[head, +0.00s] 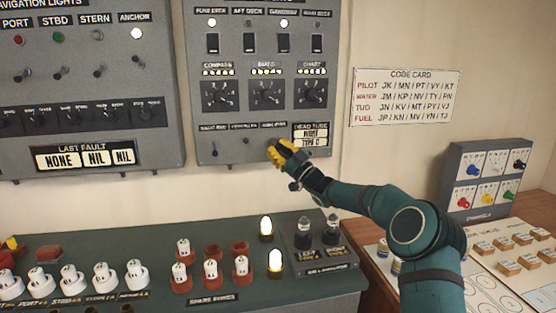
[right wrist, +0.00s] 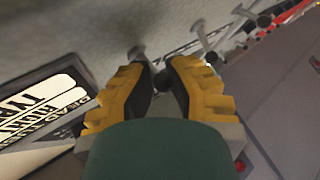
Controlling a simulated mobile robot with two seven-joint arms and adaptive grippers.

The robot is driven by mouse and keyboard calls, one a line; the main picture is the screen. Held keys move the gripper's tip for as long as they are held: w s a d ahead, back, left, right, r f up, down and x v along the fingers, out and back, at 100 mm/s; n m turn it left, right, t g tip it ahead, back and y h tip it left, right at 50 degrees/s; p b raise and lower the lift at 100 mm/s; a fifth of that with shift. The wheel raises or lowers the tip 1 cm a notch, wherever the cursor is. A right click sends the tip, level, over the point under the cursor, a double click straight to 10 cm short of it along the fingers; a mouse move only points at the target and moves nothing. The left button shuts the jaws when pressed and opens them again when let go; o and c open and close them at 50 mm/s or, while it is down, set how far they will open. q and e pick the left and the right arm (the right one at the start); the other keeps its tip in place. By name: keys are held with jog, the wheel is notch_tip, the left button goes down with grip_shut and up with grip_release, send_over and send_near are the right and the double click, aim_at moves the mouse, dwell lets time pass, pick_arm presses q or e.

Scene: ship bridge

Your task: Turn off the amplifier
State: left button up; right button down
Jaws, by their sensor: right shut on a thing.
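A grey wall panel (head: 207,150) carries a lower row of small toggle switches under labels too small to read surely. My right gripper (head: 277,153), with yellow fingers, is at the rightmost toggle of this row, left of the dead-tube plate. In the right wrist view the yellow fingers (right wrist: 160,80) are closed around the toggle lever (right wrist: 137,53), whose round tip shows just beyond them. Which way this lever is tilted is hard to tell. Two neighbouring toggles of the row are a left one (head: 214,154) and a middle one (head: 245,141). My left gripper is out of view.
The dead-tube plate (head: 310,135) is close right of my gripper. Above are rotary knobs (head: 266,94) and lamps. The navigation lights panel (head: 90,85) hangs left. Below, a green console (head: 345,285) holds several tubes and lit lamps (head: 275,262). The wall around the code card (head: 405,97) is clear.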

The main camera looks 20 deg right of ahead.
jog(key=shift+a+f+n+y+b, duration=0.15)
jog(key=shift+a+n+y+b, duration=0.05)
jog(key=shift+n+y+b, duration=0.5)
jog(key=shift+t, duration=0.3)
jog(key=c, duration=1.3)
grip_release()
jog(key=o, duration=0.4)
jog(key=shift+w+a, duration=0.1)
jog(key=shift+a, duration=0.05)
jog(key=shift+d, duration=0.25)
jog(key=v, duration=1.2)
